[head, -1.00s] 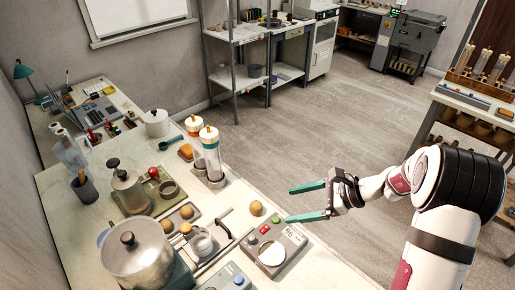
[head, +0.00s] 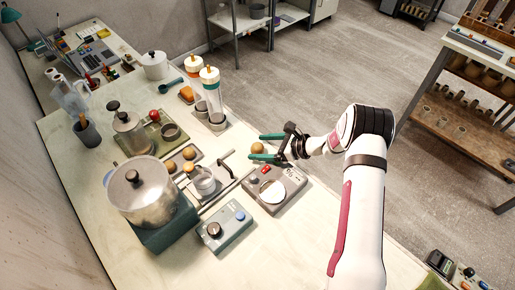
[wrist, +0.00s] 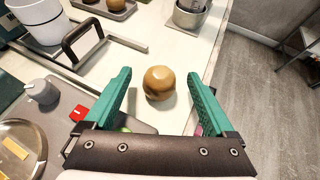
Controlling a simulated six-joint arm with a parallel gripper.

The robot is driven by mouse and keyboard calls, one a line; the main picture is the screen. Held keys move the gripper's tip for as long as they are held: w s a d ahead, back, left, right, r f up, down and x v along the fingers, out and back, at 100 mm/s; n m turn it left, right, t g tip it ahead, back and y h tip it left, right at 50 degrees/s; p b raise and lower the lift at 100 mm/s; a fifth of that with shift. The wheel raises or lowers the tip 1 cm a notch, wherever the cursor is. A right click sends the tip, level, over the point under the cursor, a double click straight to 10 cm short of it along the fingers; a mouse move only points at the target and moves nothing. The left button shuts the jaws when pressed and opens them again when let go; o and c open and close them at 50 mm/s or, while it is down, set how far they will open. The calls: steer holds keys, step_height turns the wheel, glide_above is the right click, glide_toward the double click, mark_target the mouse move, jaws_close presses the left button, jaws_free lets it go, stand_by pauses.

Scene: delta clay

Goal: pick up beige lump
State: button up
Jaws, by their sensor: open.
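The beige lump (head: 257,148) is a round tan ball on the pale worktop, just behind the grey scale with a round plate. It also shows in the wrist view (wrist: 159,83), centred between my two green fingers. My gripper (head: 265,147) is open, with its fingers (wrist: 158,90) apart on either side of the lump. In the wrist view the lump lies near the fingertips, and no contact shows. I cannot tell the exact height of the fingers above the worktop.
The scale (head: 275,190) stands close in front of the lump. A metal cup on a railed stand (head: 203,183) is to the left. Two more tan balls lie on a small tray (head: 182,160). The worktop edge is close on the right.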

jaws_close()
stand_by(0.4)
